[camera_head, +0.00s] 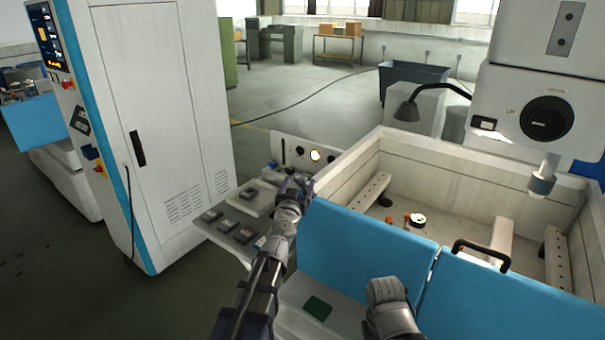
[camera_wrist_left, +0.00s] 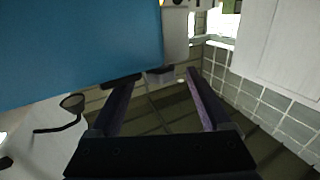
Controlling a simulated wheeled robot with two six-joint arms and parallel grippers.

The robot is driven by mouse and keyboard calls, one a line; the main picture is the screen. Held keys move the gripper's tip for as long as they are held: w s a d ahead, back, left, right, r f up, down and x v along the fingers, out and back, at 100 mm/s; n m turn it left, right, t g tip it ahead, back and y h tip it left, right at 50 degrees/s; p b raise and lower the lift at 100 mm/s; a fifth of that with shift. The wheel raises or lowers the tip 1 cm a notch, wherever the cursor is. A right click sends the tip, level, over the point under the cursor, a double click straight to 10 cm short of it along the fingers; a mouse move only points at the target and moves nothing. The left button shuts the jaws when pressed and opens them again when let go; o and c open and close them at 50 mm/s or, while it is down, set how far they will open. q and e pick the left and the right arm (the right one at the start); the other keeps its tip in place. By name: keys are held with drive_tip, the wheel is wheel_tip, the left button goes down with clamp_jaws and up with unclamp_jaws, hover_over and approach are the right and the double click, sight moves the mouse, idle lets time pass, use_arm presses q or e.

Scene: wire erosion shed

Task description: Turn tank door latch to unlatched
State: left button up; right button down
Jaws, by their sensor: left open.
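The tank's blue door (camera_head: 365,255) fills the front of the white work tank, and a blue panel (camera_wrist_left: 75,45) fills the upper left of the left wrist view. My left gripper (camera_head: 297,183) is at the door's upper left corner, by the tank's left side. Its two dark fingers (camera_wrist_left: 160,82) are apart, with nothing held between them. Ahead of the fingertips is a small grey block (camera_wrist_left: 160,75), beside a short dark piece at the panel's edge. I cannot tell for certain whether either is the latch; in the head view the gripper hides that corner.
A grey side shelf (camera_head: 235,232) with small dark blocks lies left of the left gripper. A control panel (camera_head: 300,155) stands just behind it. The tall white cabinet (camera_head: 150,110) stands further left. A black handle (camera_head: 482,250) rises on the right-hand blue panel.

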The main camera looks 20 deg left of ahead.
sight(302, 174)
use_arm(q)
drive_tip(key=w, duration=0.6)
drive_tip(key=shift+w+a, duration=0.3)
drive_tip(key=shift+c, duration=0.2)
clamp_jaws()
